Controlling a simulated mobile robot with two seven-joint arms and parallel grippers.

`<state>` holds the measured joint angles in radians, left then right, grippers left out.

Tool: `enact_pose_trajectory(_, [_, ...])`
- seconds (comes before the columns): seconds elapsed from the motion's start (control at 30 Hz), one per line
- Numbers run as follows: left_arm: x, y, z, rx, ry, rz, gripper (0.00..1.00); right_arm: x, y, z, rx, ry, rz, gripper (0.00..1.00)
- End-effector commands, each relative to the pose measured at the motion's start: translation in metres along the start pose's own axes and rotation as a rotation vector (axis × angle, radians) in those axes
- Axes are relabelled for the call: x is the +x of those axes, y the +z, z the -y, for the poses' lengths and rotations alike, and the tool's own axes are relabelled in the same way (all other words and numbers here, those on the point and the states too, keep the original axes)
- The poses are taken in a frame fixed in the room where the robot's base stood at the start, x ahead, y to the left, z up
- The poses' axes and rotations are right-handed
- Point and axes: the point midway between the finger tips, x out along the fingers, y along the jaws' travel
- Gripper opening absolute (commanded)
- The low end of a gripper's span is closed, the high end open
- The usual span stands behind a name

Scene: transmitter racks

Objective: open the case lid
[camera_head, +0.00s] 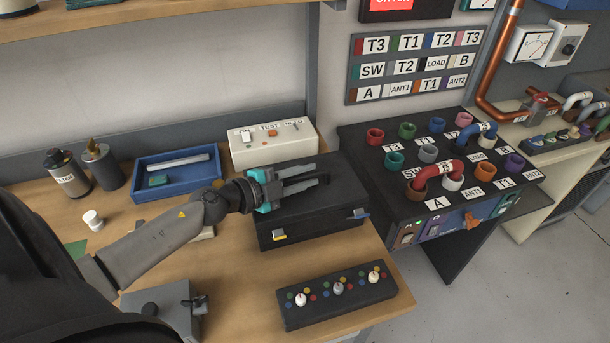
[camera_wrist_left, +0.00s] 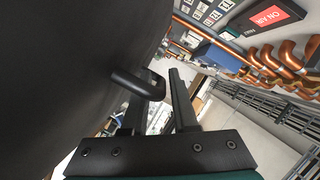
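The black case (camera_head: 318,218) stands on the wooden bench, and its lid looks shut in the head view. Two latches show on its front, a yellow-marked one (camera_head: 279,235) and a greyish one (camera_head: 358,214). My left gripper (camera_head: 318,180) reaches in from the left, low over the lid's top. In the left wrist view, its two fingers (camera_wrist_left: 158,95) are apart. A dark bar-shaped handle (camera_wrist_left: 138,85) lies by the fingertips, overlapping the left finger in the picture; I cannot tell whether they touch. The dark lid surface (camera_wrist_left: 60,70) fills that view's left side. My right gripper is not in view.
A cream test box (camera_head: 270,145) stands behind the case, and a blue tray (camera_head: 150,178) to its left. A black strip with knobs (camera_head: 335,298) lies in front. The patch panel (camera_head: 430,190) stands to the right. A grey box (camera_head: 160,305) sits at front left.

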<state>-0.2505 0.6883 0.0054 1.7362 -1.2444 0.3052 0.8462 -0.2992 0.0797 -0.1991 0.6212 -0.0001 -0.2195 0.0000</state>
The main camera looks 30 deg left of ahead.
Motion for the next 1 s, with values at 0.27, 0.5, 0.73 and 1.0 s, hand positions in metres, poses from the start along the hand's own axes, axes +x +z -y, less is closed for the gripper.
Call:
enact_pose_trajectory(0.27, [-0.0002,-0.0001,-0.0001,0.0,0.0,0.0,0.02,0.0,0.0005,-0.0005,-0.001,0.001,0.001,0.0])
enact_pose_trajectory(0.5, [-0.0003,-0.0002,-0.0002,0.0,0.0,0.0,0.0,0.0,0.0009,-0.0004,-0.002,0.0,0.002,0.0])
enact_pose_trajectory(0.73, [-0.0003,-0.0002,-0.0002,0.0,0.0,-0.001,0.0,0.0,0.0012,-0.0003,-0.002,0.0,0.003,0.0])
enact_pose_trajectory(1.0, [-0.0004,-0.0002,-0.0002,0.0,0.0,-0.001,0.0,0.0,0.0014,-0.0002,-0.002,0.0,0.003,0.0])
